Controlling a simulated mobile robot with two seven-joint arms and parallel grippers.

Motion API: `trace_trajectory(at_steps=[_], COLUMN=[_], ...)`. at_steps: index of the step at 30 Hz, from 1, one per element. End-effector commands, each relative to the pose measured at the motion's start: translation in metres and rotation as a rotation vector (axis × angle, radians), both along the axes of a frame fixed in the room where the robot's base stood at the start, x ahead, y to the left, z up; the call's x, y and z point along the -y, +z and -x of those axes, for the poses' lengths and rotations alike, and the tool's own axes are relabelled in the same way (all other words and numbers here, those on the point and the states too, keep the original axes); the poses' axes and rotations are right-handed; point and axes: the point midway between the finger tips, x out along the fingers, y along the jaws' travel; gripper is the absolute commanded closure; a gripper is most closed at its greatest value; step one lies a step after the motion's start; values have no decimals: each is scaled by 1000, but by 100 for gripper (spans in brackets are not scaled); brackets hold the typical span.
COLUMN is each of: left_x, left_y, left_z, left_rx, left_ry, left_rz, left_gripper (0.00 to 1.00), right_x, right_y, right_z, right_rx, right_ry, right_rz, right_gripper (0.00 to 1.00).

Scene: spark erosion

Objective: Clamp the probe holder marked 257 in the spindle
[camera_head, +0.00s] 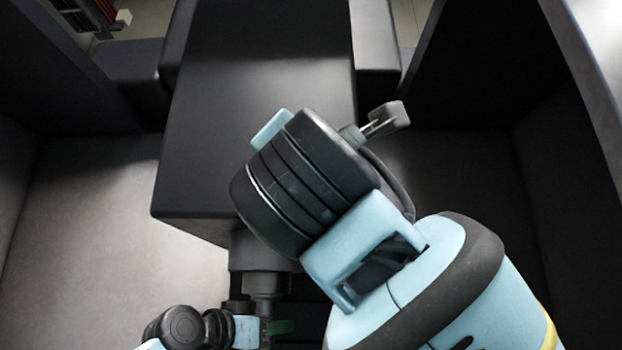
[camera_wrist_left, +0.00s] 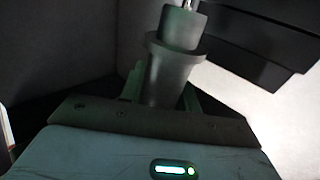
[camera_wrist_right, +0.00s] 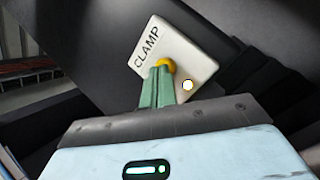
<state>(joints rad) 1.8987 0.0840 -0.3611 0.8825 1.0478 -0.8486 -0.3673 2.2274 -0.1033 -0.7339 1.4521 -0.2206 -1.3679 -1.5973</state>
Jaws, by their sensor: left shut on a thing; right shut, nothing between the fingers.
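A grey flanged holder (camera_wrist_left: 167,75) stands between the fingers of my left gripper (camera_wrist_left: 163,92), which is shut on it. No number on it can be read. In the head view my left gripper (camera_head: 272,329) is at the bottom, just below the spindle (camera_head: 262,262). A grey cylinder shows directly under the spindle nose; I cannot tell whether it is seated. My right gripper (camera_wrist_right: 157,76) is shut and empty, its tips over the yellow button (camera_wrist_right: 166,65) on the white CLAMP panel (camera_wrist_right: 190,45). Whether the button is pressed is unclear.
The large dark machine head (camera_head: 270,90) fills the upper middle. A small lit lamp (camera_wrist_right: 187,85) is on the panel. Dark walls (camera_head: 465,70) enclose the work space. The pale floor at the left (camera_head: 95,230) is clear.

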Motion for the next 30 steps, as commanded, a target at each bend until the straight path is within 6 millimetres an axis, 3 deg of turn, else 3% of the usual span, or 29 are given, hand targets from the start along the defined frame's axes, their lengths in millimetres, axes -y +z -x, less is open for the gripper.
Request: trace_trajectory(at_steps=[1,30], left_x=[-1,-1], left_y=[6,8], left_z=[2,2], left_rx=[10,13], left_ry=[0,1], left_rz=[6,7], left_gripper=[100,100], right_x=[0,0], right_y=[1,1], right_z=[-2,-9], right_rx=[0,1], right_ry=[-2,0], right_rz=[0,1], right_gripper=[100,100])
